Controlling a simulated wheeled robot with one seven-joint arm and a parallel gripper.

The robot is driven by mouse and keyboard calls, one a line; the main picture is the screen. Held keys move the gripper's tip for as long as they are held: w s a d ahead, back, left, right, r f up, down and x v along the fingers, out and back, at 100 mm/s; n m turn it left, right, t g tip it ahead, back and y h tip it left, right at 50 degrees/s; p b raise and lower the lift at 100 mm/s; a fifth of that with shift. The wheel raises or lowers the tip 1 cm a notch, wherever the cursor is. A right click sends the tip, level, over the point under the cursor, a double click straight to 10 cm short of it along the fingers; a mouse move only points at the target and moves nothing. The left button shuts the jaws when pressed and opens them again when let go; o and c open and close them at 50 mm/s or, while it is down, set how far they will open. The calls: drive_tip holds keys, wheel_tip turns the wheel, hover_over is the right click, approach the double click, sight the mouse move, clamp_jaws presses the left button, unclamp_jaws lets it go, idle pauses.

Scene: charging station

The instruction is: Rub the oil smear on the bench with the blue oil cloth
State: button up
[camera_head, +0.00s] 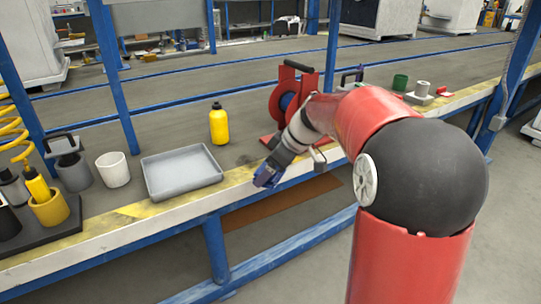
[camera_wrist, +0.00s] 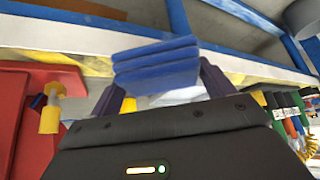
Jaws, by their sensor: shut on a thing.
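My gripper (camera_head: 268,175) is at the front edge of the bench (camera_head: 230,187), to the right of the grey tray. It is shut on the blue oil cloth (camera_wrist: 155,66), a folded blue pad that shows clearly between the two fingers in the wrist view. In the head view the cloth (camera_head: 264,179) is a small dark blue patch at the end of my arm. I cannot make out the oil smear for certain in either view; my arm hides part of the bench top.
A grey tray (camera_head: 182,188), a yellow bottle (camera_head: 218,126) and a white cup (camera_head: 113,170) stand left of my gripper. A red reel stand (camera_head: 276,105) is close behind it. A blue post (camera_head: 118,80) rises at the left.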

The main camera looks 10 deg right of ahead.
wheel_tip(320, 180, down, 23)
drive_tip(key=s+m+t+h, duration=0.2)
drive_tip(key=m+h, duration=0.3)
drive_tip(key=m, duration=0.5)
drive_tip(key=shift+s+t, duration=0.15)
drive_tip(key=shift+t, duration=0.15)
drive_tip(key=shift+a+f, duration=0.1)
drive_tip(key=shift+a, duration=0.15)
